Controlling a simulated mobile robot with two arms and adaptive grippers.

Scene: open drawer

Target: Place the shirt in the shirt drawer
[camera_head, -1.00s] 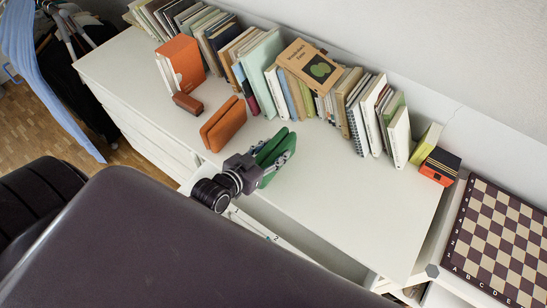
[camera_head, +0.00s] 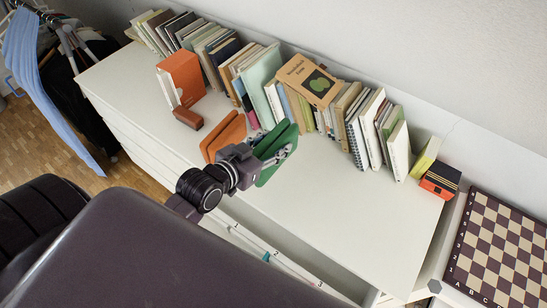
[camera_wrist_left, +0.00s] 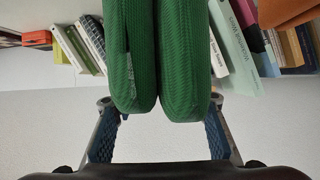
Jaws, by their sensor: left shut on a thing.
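A green folded shirt (camera_head: 272,168) stands on edge in my left gripper (camera_head: 272,150), over the white dresser top. My right gripper is not in view.
A row of books (camera_head: 330,115) lines the back of the white dresser top (camera_head: 340,220). An orange box (camera_head: 182,78) and brown case (camera_head: 188,117) stand left. A chessboard (camera_head: 500,245) lies right. Clothes (camera_head: 50,90) hang at far left.

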